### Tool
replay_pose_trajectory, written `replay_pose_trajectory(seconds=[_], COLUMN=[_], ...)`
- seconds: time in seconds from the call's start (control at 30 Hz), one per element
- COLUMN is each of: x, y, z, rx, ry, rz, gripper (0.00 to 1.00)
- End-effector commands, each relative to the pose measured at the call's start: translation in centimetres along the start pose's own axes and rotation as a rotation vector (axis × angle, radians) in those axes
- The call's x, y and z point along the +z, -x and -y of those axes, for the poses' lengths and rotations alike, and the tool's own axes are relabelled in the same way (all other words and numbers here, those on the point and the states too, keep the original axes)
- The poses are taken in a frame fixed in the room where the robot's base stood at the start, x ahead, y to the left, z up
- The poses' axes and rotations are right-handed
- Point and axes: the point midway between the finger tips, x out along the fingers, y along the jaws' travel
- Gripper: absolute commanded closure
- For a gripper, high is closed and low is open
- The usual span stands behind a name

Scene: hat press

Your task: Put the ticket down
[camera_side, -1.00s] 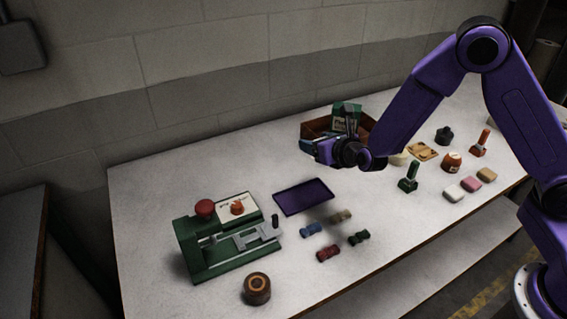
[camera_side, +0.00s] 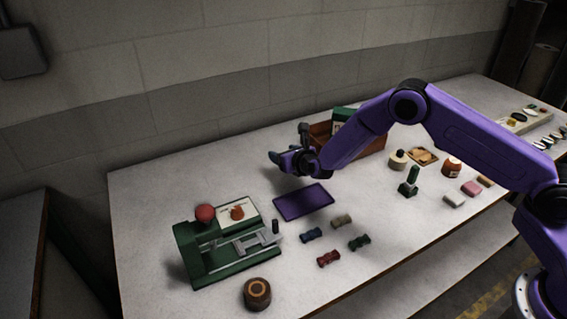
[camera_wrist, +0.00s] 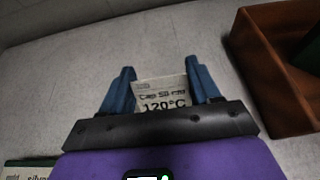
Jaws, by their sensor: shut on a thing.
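The ticket (camera_wrist: 163,94), a pale slip with dark print reading "120°C" on its lower line, shows in the wrist view between the blue fingers. My gripper (camera_wrist: 158,80) is shut on it. In the side view my gripper (camera_side: 276,157) hangs over the back of the table, behind the purple tray (camera_side: 302,203) and left of the brown wooden crate (camera_side: 372,148). I cannot make out the ticket in the side view. The wrist view shows bare table beyond the fingertips.
The green press (camera_side: 222,270) with a red knob (camera_side: 205,213) stands at the left. A brown round piece (camera_side: 257,293) is at the front edge. The crate wall (camera_wrist: 268,75) rises at right.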

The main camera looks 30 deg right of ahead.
Motion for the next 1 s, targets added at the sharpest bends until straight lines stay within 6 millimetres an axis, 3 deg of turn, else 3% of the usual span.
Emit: replay_pose_trajectory(seconds=[0.3,0.73,0.77,0.83,1.0], x=[-2.9,-3.4,-3.5,-3.4,-3.4], y=[-1.7,-1.9,-1.9,-1.9,-1.9], z=[-0.1,-0.1,-0.2,-0.2,-0.1], rx=[0.000,0.001,0.001,0.001,0.001], ry=[0.001,0.000,0.000,0.000,0.000], rz=[-0.001,-0.001,-0.001,0.000,0.000], gripper=[0.66,0.66,0.35,0.13,0.13])
